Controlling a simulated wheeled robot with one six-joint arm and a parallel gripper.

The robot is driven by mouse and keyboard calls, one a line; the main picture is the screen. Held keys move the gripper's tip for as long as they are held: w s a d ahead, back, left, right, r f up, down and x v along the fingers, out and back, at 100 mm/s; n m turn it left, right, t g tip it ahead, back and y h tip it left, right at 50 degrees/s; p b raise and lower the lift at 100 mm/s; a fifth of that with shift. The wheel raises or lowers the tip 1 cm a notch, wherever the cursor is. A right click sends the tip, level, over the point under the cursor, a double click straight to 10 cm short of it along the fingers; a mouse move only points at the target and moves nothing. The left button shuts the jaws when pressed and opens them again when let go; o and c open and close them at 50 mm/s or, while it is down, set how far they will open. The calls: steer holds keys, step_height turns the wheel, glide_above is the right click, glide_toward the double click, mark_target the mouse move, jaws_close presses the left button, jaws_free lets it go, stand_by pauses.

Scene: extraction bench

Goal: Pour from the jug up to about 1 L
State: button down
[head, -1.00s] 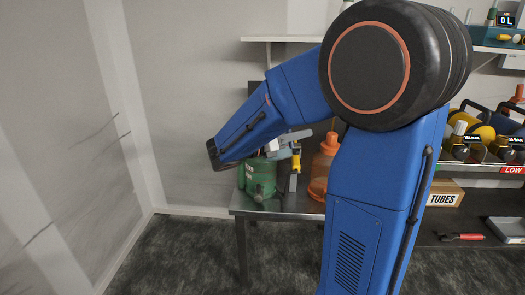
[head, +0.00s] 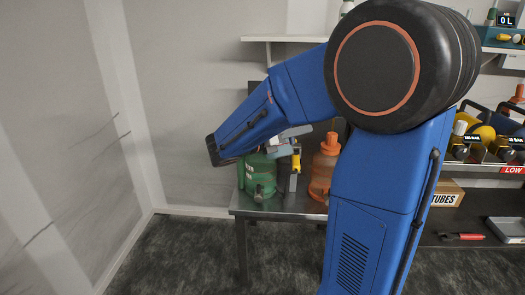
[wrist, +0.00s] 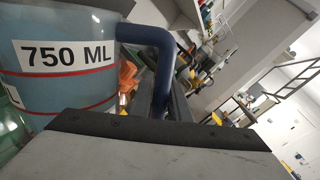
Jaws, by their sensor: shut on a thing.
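The jug (wrist: 62,82) fills the upper left of the wrist view. It is clear with a pale blue tint, a white 750 ML label and red level lines. Its blue handle (wrist: 150,36) runs down into my gripper (wrist: 163,98), which is shut on it. The jug looks tilted in this view, but I cannot tell its true lean or its liquid level. In the head view my forearm hides most of the gripper area. A green container (head: 259,178) stands on the bench (head: 275,212) just below it.
An orange bottle (head: 322,170) stands on the bench right of the green container. A yellow-and-grey upright piece (head: 295,165) is between them. A display reading 0 L (head: 506,20) is at the upper right. A TUBES box (head: 443,198) and a tray (head: 507,229) are lower right.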

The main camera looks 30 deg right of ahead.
steer(key=shift+r, duration=0.2)
steer(key=shift+w+r+n, duration=0.1)
steer(key=shift+r+n, duration=0.3)
steer(key=shift+r, duration=0.15)
stand_by(1.0)
steer(key=shift+w+r+n, duration=0.15)
steer(key=shift+r+n, duration=0.25)
steer(key=shift+r, duration=0.2)
stand_by(0.9)
steer(key=shift+w+r+n, duration=0.15)
steer(key=shift+r+n, duration=0.25)
steer(key=shift+r, duration=0.25)
stand_by(0.9)
